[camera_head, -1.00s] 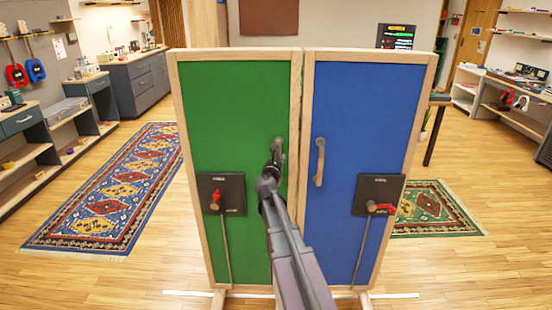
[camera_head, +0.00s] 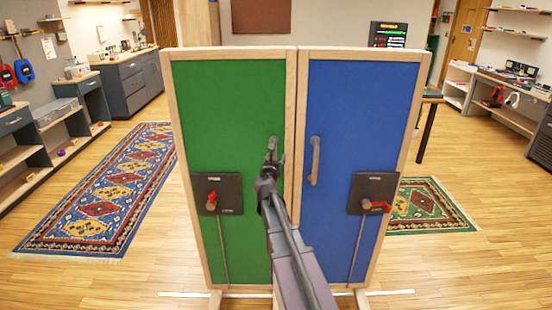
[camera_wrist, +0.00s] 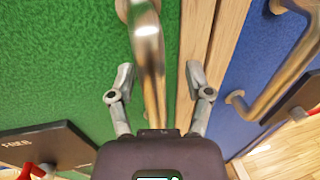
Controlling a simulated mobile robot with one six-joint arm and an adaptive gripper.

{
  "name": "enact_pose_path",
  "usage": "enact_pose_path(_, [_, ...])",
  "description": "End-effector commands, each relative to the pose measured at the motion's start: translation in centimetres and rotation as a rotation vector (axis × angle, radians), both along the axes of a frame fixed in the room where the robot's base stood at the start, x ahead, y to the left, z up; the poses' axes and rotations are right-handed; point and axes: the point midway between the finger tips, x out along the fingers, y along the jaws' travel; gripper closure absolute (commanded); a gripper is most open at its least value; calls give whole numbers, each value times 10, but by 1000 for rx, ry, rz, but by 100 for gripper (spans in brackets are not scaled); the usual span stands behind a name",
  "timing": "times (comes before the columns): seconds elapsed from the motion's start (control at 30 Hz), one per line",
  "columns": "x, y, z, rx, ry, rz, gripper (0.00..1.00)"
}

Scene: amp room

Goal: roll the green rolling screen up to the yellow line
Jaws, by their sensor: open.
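The green rolling screen (camera_head: 225,115) stands upright in a wooden frame, directly beside the blue screen (camera_head: 355,115). Its vertical metal handle (camera_wrist: 148,45) is near its right edge. My gripper (camera_head: 271,152) is at this handle. In the wrist view my gripper (camera_wrist: 160,78) is open, with one finger on each side of the handle and gaps showing. The green screen's dark plate (camera_head: 220,193) carries a red lever (camera_head: 211,200). I see no clearly yellow line; white strips (camera_head: 390,292) lie on the floor at the screens' base. My arm hides part of the green screen's lower right.
The blue screen has its own handle (camera_head: 314,160) and a dark plate (camera_head: 375,193) with a red lever. A patterned rug (camera_head: 105,195) lies on the left and a green rug (camera_head: 435,205) on the right. Workbenches line both sides. Open wooden floor lies between.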

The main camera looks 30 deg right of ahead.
Motion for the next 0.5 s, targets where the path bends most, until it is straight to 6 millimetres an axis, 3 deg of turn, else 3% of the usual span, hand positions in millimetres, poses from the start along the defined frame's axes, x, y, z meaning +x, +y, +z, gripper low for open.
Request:
enact_pose_path(0.27, [-7,8,0,1,-1,4,35])
enact_pose_path(0.5, [-31,25,0,0,0,4,35])
